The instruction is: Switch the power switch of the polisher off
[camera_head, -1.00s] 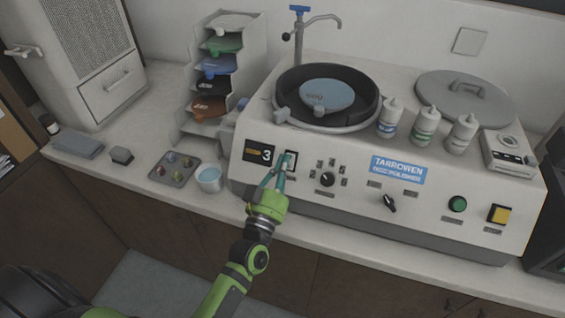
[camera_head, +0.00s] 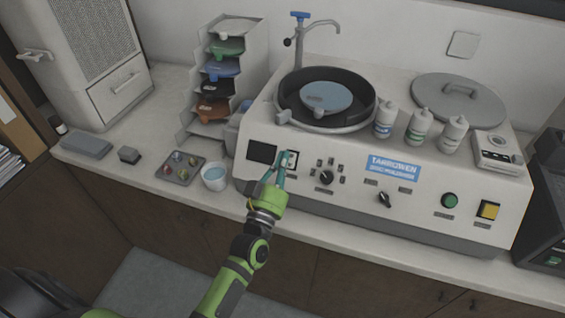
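The polisher (camera_head: 330,208) is a white bench machine with a sloped front panel, a dark round bowl and a blue disc on top. Its power switch (camera_head: 293,157) is a rocker in a dark frame at the left of the panel, beside a small display (camera_head: 262,152) that is dark. My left gripper (camera_head: 285,158) has its teal fingertips together at the switch and partly covers it; whether they touch it is hard to tell. It seems to hold nothing. My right gripper is not in view.
A cup of blue liquid (camera_head: 214,178) and a tray of small samples (camera_head: 179,167) stand left of the polisher. A disc rack (camera_head: 247,60) stands behind them. Knobs (camera_head: 326,178), a green button (camera_head: 450,200) and a yellow button (camera_head: 488,210) are further right on the panel.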

